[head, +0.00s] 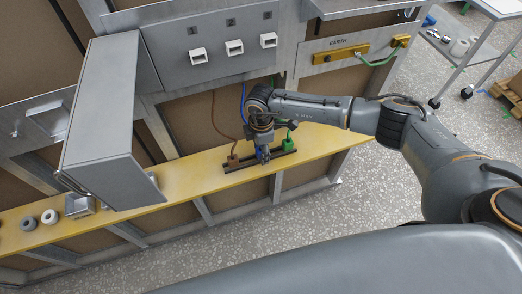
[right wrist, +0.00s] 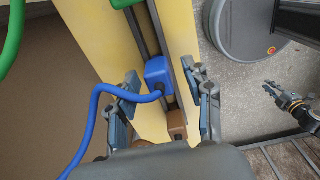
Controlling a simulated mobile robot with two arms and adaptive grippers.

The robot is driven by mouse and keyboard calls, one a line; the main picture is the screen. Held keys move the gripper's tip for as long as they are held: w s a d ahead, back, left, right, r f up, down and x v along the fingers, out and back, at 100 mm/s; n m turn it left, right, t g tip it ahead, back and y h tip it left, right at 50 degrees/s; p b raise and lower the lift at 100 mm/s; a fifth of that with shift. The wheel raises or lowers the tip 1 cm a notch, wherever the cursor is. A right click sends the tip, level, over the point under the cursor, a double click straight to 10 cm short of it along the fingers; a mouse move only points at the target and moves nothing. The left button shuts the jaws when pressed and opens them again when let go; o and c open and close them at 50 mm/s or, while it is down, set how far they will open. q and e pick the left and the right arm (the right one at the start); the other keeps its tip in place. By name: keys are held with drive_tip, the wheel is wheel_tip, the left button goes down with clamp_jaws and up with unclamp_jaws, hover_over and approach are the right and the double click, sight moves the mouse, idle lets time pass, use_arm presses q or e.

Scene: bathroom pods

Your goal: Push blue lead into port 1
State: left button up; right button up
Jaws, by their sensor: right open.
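The blue lead's plug (right wrist: 158,72) stands in a dark rack (head: 240,160) on the yellow shelf. Its blue cable (right wrist: 97,105) loops to the lower left in the right wrist view. My right gripper (head: 263,153) is over the rack and hides most of the blue plug in the head view. In the right wrist view its open fingers (right wrist: 161,76) are on either side of the blue plug, with nothing gripped. My left gripper (right wrist: 283,98) shows small in the right wrist view.
A brown plug (head: 233,160) and a green plug (head: 288,145) flank the blue one in the rack. A grey box (head: 100,110) juts out at left. Rolls (head: 39,219) lie on the shelf's left end. An EARTH bar (head: 340,53) with a green cable is at upper right.

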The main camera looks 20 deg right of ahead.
drive_tip(key=c, duration=1)
clamp_jaws()
drive_tip(key=shift+r, duration=0.15)
